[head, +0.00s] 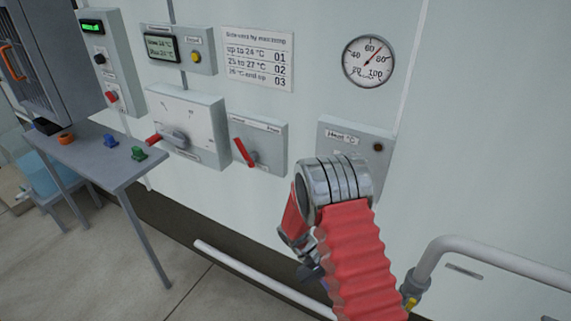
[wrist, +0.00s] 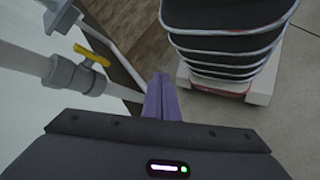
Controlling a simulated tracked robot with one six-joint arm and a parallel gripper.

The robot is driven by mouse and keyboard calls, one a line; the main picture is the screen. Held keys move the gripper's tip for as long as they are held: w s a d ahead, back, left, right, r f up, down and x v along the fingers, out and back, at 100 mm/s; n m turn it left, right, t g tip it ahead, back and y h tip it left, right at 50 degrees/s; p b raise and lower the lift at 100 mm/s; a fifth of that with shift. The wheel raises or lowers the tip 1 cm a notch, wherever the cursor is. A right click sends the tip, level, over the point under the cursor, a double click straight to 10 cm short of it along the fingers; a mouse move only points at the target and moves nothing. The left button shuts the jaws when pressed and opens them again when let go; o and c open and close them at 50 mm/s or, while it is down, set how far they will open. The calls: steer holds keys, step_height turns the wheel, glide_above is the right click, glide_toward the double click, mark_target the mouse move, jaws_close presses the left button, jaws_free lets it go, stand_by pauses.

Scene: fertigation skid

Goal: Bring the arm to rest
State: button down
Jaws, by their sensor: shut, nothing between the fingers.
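My arm, in a red ribbed sleeve with a silver jointed elbow, rises from the bottom of the head view and bends down in front of the wall. My gripper (head: 312,272) is small and partly hidden behind the arm there, low beside the wall. In the wrist view my gripper (wrist: 160,98) shows two purple fingers pressed together with nothing between them. It points down towards the floor and touches nothing that I can see.
A white pipe (head: 490,248) with a yellow valve handle (head: 411,303) stands right of my arm; the handle (wrist: 92,54) is left of the fingers in the wrist view. The heat box (head: 345,135) is behind the elbow. A grey table (head: 95,165) stands left. Open floor lies between.

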steer(key=s+r+t+y, duration=0.2)
steer(key=s+r+t, duration=0.2)
steer(key=r, duration=0.8)
steer(key=s+r+t+y, duration=0.2)
steer(key=s+r+t, duration=0.2)
steer(key=r, duration=0.9)
steer(key=s+r+t+y, duration=0.3)
steer(key=s+r+t, duration=0.1)
steer(key=r, duration=0.9)
steer(key=shift+s+a, duration=0.15)
steer(key=shift+s, duration=0.25)
